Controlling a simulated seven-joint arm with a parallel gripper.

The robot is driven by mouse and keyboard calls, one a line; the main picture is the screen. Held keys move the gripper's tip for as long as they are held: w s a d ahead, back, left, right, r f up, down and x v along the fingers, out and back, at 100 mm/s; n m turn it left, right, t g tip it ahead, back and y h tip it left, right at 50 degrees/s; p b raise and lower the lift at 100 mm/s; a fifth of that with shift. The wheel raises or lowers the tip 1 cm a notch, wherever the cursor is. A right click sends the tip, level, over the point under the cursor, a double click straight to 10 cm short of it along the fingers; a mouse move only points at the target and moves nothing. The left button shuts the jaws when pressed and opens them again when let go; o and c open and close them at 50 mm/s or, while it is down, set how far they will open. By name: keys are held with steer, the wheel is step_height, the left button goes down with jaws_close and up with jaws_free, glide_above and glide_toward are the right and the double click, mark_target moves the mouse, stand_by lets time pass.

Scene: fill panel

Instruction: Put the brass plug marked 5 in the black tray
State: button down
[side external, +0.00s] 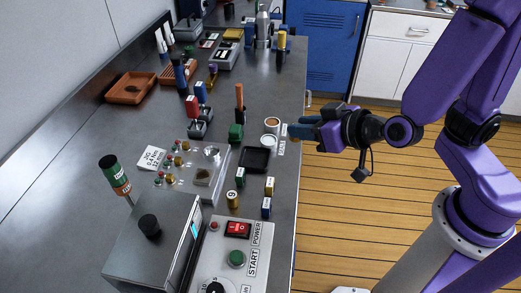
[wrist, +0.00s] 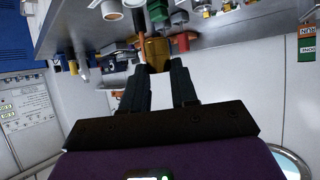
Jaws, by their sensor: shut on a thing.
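My gripper (side external: 293,132) is at the right edge of the bench, beside the white cup, in the side view. In the wrist view my gripper (wrist: 160,72) is shut on a brass-coloured block, seemingly the brass plug (wrist: 155,50); its number cannot be read. The black tray (side external: 255,160) lies on the bench, below and left of my gripper in the side view, and looks empty. A brass-yellow piece marked 9 (side external: 232,199) stands nearer the camera. A yellow-labelled piece (side external: 270,186) stands near the bench edge.
A green plug (side external: 240,177) and a blue plug (side external: 267,207) stand near the tray. A control box (side external: 235,260) is in front.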

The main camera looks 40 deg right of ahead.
steer(key=w+a+f, duration=0.1)
steer(key=w+f, duration=0.1)
steer(key=w, duration=0.1)
steer(key=w+a+f, duration=0.2)
steer(key=w+f, duration=0.1)
steer(key=w+a+f, duration=0.1)
steer(key=w+f, duration=0.1)
steer(key=shift+w+a+f, duration=0.2)
steer(key=shift+w+f, duration=0.2)
steer(key=shift+w+a+f, duration=0.1)
steer(key=shift+f, duration=1.6)
steer(key=shift+f, duration=0.1)
steer(key=c, duration=0.9)
jaws_free()
steer(key=shift+o, duration=0.2)
